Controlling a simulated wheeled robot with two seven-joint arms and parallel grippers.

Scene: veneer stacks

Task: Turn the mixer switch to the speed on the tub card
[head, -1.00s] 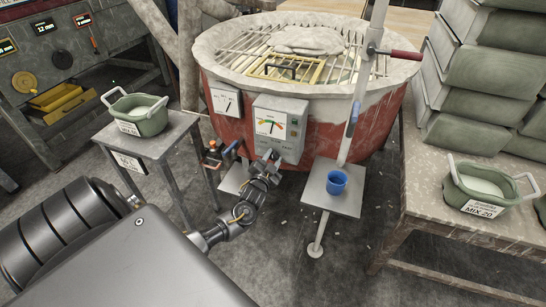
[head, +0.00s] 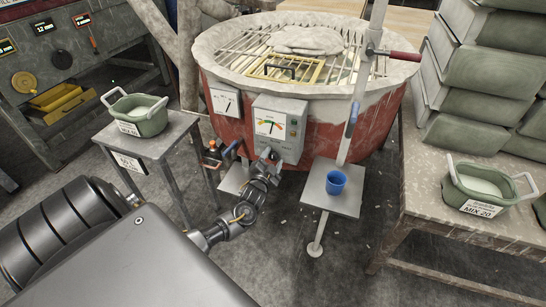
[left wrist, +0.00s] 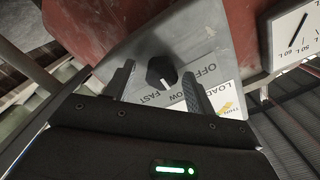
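The mixer (head: 235,130) is a red drum with a pale grated top. Its grey switch box (head: 280,120) carries a coloured dial. In the left wrist view, the black switch knob (left wrist: 161,72) sits on the grey panel beside OFF, FAST and partly covered lettering; its pointer setting is unclear. My left gripper (head: 269,156) is at the box's lower front. In the left wrist view, its fingers (left wrist: 158,88) are apart, one on each side of the knob, with visible gaps. The right tub (head: 485,185) has a card (head: 482,208) reading MIX 20. My right gripper is out of view.
Another green tub (head: 140,115) with a card stands on a grey stool (head: 180,128) at left. A blue cup (head: 337,182) stands on a small plate (head: 325,201) right of my gripper. A post with a red handle (head: 400,54) rises there. Floor shows between these stands.

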